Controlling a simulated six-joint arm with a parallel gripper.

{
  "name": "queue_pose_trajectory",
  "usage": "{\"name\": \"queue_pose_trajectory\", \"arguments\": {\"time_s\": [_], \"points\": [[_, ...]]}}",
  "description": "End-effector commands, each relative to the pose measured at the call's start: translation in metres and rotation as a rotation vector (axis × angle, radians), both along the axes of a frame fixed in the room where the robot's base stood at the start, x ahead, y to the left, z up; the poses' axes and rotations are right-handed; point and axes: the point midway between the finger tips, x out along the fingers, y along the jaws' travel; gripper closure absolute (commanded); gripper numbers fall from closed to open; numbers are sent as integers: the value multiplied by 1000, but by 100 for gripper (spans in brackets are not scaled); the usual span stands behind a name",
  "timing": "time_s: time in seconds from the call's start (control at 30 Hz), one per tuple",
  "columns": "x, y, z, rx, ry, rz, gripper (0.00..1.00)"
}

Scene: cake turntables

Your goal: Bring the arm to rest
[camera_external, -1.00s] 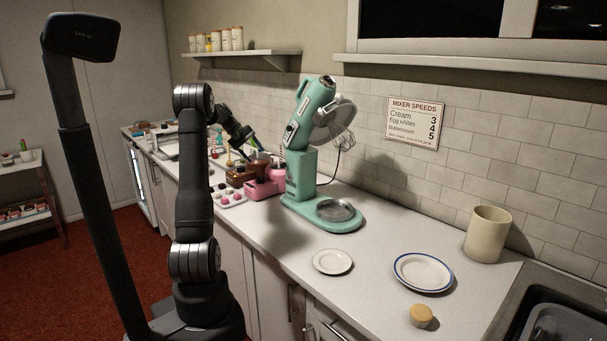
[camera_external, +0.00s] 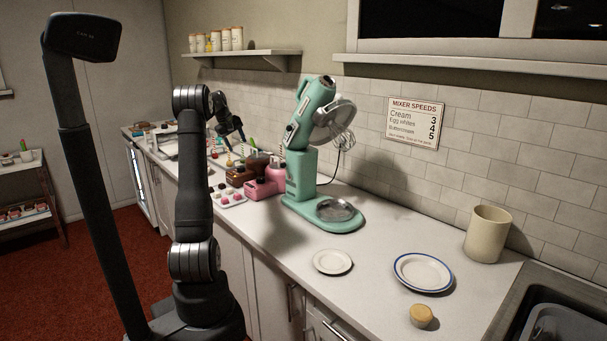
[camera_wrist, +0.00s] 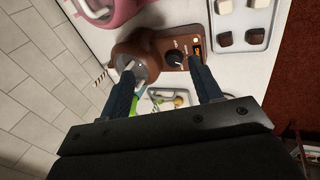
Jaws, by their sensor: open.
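My arm stands at the left and reaches over the counter. My gripper (camera_external: 236,138) is raised above the back part of the counter. In the wrist view my gripper (camera_wrist: 165,72) shows two fingers spread apart with nothing between them. Below them is a brown melting pot (camera_wrist: 175,48) with a dial and a small lit display. A green item (camera_wrist: 134,106) shows beside the left finger, partly hidden by it. In the external view a green handle (camera_external: 252,144) stands just right of the gripper, apart from it.
The teal mixer (camera_external: 301,178) stands tall right of the pink pot (camera_external: 262,188). A tray of sweets (camera_external: 229,202) lies at the counter's front edge. A small plate (camera_external: 332,262), a blue-rimmed plate (camera_external: 423,272) and a crock (camera_external: 487,235) stand to the right. A shelf (camera_external: 240,54) hangs behind.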

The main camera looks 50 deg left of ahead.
Motion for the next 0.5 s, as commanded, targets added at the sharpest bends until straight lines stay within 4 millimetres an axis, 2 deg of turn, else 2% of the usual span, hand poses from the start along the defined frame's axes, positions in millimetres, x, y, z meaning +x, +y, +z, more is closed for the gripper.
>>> {"name": "queue_pose_trajectory", "arguments": {"time_s": [0.27,0.5], "points": [[3,-11,-5,-32,-9,-26,42],[12,-50,-19,-145,-55,-126,42]]}}
